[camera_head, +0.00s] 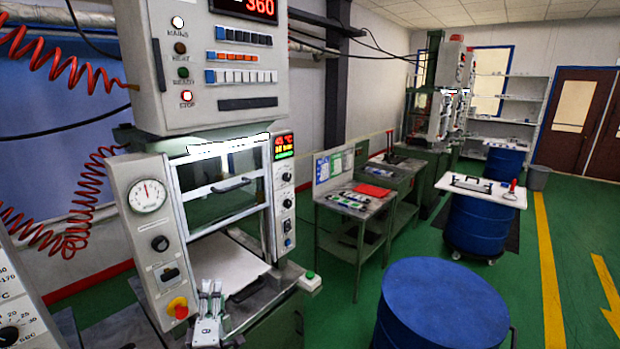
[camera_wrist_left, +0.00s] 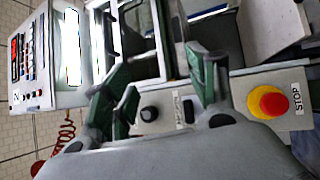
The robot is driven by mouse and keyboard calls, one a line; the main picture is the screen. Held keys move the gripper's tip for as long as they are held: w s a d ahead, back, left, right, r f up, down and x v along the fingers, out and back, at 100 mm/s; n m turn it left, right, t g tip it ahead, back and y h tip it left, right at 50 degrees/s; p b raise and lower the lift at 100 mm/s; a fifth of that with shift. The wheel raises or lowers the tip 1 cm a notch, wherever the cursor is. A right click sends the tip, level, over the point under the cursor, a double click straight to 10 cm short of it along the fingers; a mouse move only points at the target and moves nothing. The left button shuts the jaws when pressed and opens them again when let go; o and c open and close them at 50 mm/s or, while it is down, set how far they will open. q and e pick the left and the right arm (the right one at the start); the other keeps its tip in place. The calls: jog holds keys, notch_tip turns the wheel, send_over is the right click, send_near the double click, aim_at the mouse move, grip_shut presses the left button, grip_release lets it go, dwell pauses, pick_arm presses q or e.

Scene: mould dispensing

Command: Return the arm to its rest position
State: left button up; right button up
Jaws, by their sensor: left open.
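My left gripper (camera_head: 211,290) shows low in the head view, in front of the moulding press (camera_head: 148,240). Its fingers point up and it holds nothing. In the left wrist view my left gripper (camera_wrist_left: 155,75) has its green-padded fingers spread apart, with the press's control panel behind them. The press has a red and yellow stop button (camera_head: 178,308), which also shows in the left wrist view (camera_wrist_left: 268,103). A pale flat plate (camera_head: 222,266) lies inside the press opening, behind the gripper. My right gripper is out of view.
A blue drum (camera_head: 440,305) stands at the front right. A workbench (camera_head: 352,212) with a red item and small parts stands behind it. Another blue drum (camera_head: 478,228) carries a white board (camera_head: 482,188). The green floor at right is clear.

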pick_arm(q)
jog(key=s+d+f+m+g+h, duration=0.2)
jog(key=d+f+m, duration=0.15)
jog(key=f, duration=0.75)
jog(key=s+d+f+m+g+h, duration=0.1)
jog(key=d+f+m+g+h, duration=0.3)
jog(key=f, duration=0.8)
jog(key=s+d+f+m+g, duration=0.1)
jog(key=s+f+m, duration=0.1)
jog(key=f+m, duration=0.65)
jog(key=s+f+m+g, duration=0.1)
jog(key=s+f+g, duration=0.2)
jog(key=s+f, duration=0.6)
jog(key=s+f+m+g, duration=0.15)
jog(key=s+f, duration=0.25)
jog(key=f, duration=0.8)
jog(key=s+a+f+m+g+b, duration=0.1)
jog(key=s+a+f+g, duration=0.1)
jog(key=s+f, duration=0.4)
jog(key=s+a+f+m+g+y+b, duration=0.1)
jog(key=s+a+f+g, duration=0.2)
jog(key=s+f, duration=0.4)
jog(key=s+a+f+m+g+y+b, duration=0.1)
jog(key=s+a+f+g, duration=0.2)
jog(key=s, duration=1.8)
notch_tip(320, 180, down, 4)
jog(key=shift+a+r, duration=0.25)
jog(key=shift+a, duration=0.3)
